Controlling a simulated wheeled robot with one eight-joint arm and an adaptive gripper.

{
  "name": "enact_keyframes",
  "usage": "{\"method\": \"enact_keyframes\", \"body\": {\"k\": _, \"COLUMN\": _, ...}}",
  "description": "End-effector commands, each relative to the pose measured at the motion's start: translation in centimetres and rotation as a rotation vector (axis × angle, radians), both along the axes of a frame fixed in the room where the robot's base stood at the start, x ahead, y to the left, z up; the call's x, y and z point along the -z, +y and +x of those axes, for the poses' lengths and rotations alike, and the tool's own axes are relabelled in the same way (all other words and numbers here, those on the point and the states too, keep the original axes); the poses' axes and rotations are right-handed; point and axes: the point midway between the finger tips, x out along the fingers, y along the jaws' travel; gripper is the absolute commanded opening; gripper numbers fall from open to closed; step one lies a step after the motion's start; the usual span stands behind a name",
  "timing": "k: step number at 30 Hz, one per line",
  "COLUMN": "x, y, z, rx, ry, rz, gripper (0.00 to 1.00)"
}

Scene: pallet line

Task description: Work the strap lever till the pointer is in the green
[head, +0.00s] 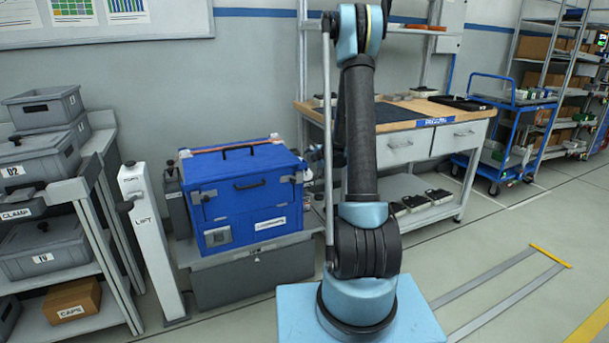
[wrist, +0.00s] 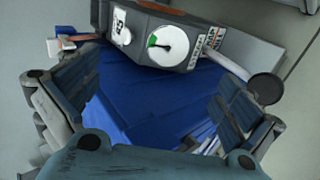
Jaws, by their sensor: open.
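In the wrist view a grey tensioner housing (wrist: 210,45) sits at the far edge of a blue surface. It carries a round white dial (wrist: 168,46) with a small green patch and a short dark mark by it; whether the pointer lies in the green is too small to tell. The lever (wrist: 228,64) slants right from the housing to a round black knob (wrist: 266,88). My gripper (wrist: 158,92) is open and empty over the blue surface. The knob is outside the gap, beside the right finger; touching or apart, I cannot tell.
The head view shows the blue case (head: 250,195) on a grey stand, an orange-brown strap (head: 232,147) across its top. A white LIFT post (head: 145,235) and a bin rack (head: 95,185) stand left. A workbench (head: 435,115) stands behind my arm. Floor at right is clear.

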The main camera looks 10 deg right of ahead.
Motion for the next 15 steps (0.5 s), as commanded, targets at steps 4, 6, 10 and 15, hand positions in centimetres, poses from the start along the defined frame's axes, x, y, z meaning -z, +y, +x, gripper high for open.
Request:
{"method": "enact_keyframes", "body": {"k": 4, "x": 0.72, "y": 0.27, "z": 0.78, "rx": -0.001, "ry": 0.000, "rz": -0.001, "gripper": 1.00}}
{"method": "enact_keyframes", "body": {"k": 6, "x": 0.91, "y": 0.32, "z": 0.99, "rx": 0.000, "ry": 0.000, "rz": 0.000, "gripper": 1.00}}
{"method": "enact_keyframes", "body": {"k": 10, "x": 1.03, "y": 0.36, "z": 1.11, "rx": 0.000, "ry": 0.000, "rz": 0.000, "gripper": 1.00}}
{"method": "enact_keyframes", "body": {"k": 15, "x": 1.03, "y": 0.35, "z": 1.11, "rx": 0.000, "ry": 0.000, "rz": 0.000, "gripper": 1.00}}
